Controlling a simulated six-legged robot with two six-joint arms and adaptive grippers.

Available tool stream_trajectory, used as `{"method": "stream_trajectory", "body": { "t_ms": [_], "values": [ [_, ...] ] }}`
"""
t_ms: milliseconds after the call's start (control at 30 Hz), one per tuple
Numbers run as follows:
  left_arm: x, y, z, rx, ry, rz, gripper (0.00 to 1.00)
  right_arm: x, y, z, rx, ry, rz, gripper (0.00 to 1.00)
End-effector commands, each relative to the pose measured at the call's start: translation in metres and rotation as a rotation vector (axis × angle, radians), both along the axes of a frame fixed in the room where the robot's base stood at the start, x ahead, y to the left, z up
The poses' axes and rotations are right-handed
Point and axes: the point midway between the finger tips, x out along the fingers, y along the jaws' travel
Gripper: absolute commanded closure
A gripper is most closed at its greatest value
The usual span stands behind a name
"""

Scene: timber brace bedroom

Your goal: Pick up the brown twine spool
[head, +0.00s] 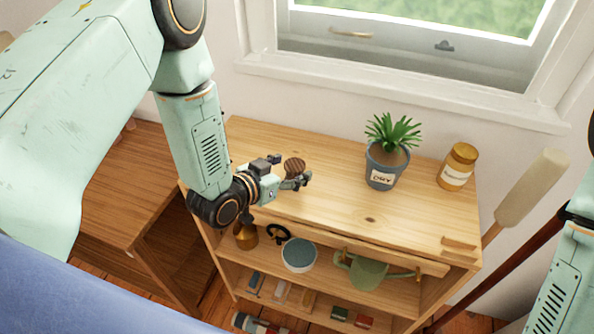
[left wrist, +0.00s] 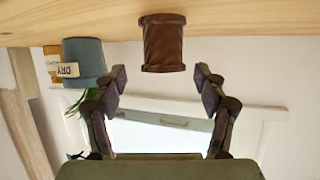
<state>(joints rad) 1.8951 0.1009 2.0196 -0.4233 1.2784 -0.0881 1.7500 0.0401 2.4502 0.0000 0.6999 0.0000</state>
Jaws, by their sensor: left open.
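The brown twine spool (head: 294,167) stands on the wooden shelf top, toward its left part in the head view. In the left wrist view, where the scene appears upside down, the spool (left wrist: 163,43) is ahead of the fingertips and centred between them. My left gripper (head: 291,180) is just beside the spool and partly covers it in the head view. In the left wrist view its two fingers (left wrist: 161,78) are apart with nothing between them. The right arm shows at the right edge of the head view, but its gripper is out of sight.
A grey pot (head: 384,167) with a green plant and an amber jar (head: 457,167) stand farther right on the shelf top (head: 340,215). Lower shelves hold a blue-topped round container (head: 299,255) and a green watering can (head: 366,272). A window is behind.

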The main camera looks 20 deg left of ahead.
Motion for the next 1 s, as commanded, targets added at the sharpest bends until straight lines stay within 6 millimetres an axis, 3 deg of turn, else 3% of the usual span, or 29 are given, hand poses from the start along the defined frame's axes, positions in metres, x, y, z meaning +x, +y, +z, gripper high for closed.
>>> {"method": "stream_trajectory", "body": {
  "t_ms": [200, 500, 1000],
  "values": [
    [0.023, -0.009, -0.009, 0.0, -0.001, -0.001, 0.28, 0.0, 0.0, 0.0, 0.0, 0.0, 0.0, 0.6],
    [0.029, -0.011, -0.01, -0.001, 0.0, 0.0, 0.28, 0.0, 0.0, 0.001, 0.0, 0.0, 0.0, 0.6],
    [0.028, -0.01, -0.01, 0.0, 0.0, 0.0, 0.71, 0.0, 0.0, 0.001, 0.0, 0.0, 0.0, 0.6]
  ]
}}
